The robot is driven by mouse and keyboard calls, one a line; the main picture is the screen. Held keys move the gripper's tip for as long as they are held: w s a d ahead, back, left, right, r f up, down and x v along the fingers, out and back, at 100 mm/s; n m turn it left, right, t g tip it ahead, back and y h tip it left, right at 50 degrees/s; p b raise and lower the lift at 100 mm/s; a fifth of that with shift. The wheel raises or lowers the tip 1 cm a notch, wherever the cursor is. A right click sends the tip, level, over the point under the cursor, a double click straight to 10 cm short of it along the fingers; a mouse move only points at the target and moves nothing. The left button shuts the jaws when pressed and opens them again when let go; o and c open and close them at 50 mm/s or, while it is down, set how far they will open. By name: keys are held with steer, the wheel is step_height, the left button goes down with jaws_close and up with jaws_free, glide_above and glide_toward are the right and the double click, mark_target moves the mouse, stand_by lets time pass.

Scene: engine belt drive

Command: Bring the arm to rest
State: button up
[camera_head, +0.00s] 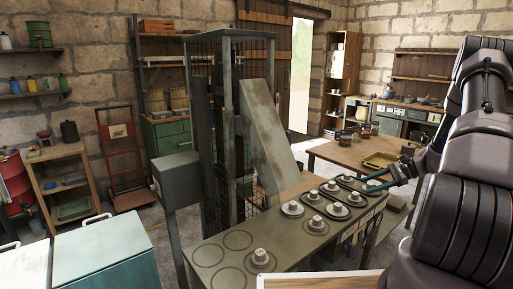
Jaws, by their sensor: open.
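My arm (459,150) takes up the right side of the head camera view and reaches left. My gripper (367,184) is at its end, with two teal fingers spread apart and nothing seen between them. It shows over the right end of a grey-green bench (222,266) that bears several round pale discs with knobs, such as one at the front (261,260). The fingertips overlap the discs at the far right end in the picture. I cannot tell whether they touch them.
A tall mesh-caged frame (230,120) with a slanted metal panel (267,130) stands behind the bench. A grey box on a post (176,167) is to its left. A wooden table (338,155) with a yellow tray (379,160) is behind my gripper. Teal chests (105,252) stand at lower left.

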steer(key=s+a+r+n+h, duration=0.2)
steer(key=s+a+r, duration=0.15)
steer(key=r, duration=0.45)
steer(key=s+a+r+n+g+h, duration=0.15)
steer(key=a+r, duration=0.25)
steer(key=r, duration=0.4)
steer(key=s+a+r+n+h, duration=0.3)
steer(key=a+r, duration=0.1)
steer(key=r, duration=0.5)
steer(key=s+a+r+n+t+h, duration=0.1)
steer(key=s+a+r+n+t, duration=0.1)
steer(key=s+r, duration=0.3)
steer(key=s+a+r+n+t+h, duration=0.2)
steer(key=s+r, duration=0.4)
steer(key=s, duration=0.8)
steer(key=shift+s+a+r+n+t, duration=0.25)
steer(key=shift+a+n+t, duration=0.2)
steer(key=shift+a+t, duration=0.6)
